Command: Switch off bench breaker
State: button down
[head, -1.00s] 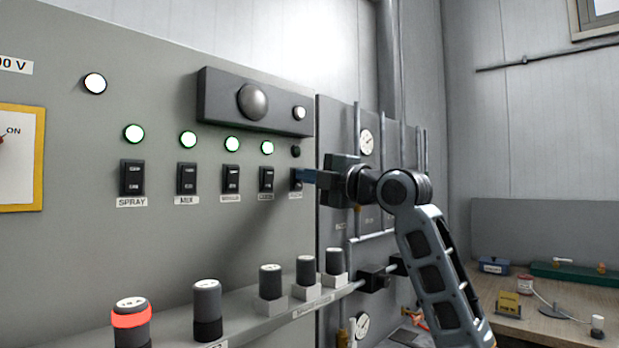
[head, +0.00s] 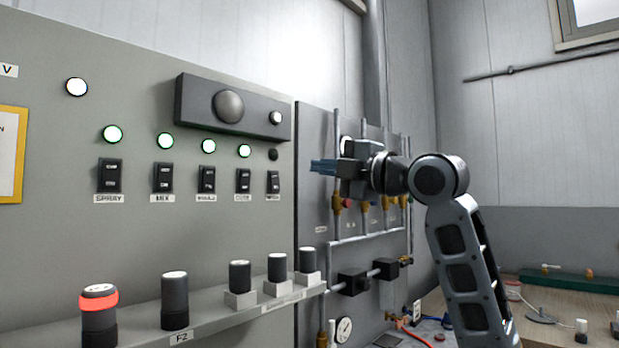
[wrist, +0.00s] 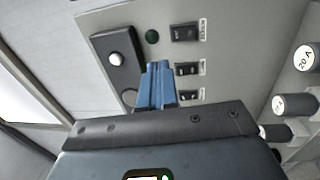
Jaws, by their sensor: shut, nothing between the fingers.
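The rightmost rocker switch (head: 273,182) in the row on the grey panel (head: 230,260) has a blurred label that I cannot read surely. The small lamp (head: 274,155) above it is dark. In the wrist view, turned sideways, this switch (wrist: 184,33) and its dark lamp (wrist: 152,36) are at the top. My gripper (head: 314,167) has its blue fingers shut and empty, apart from the panel and right of the switch in the head view. The fingertips (wrist: 155,66) also show in the wrist view, pointing at the panel.
Below, capped cylinders (head: 240,278) stand on a ledge. Pipes and valves (head: 370,205) are behind my gripper. A bench (head: 560,300) is at right.

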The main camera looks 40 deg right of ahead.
jog(key=shift+s+r, duration=0.2)
jog(key=shift+s, duration=1.3)
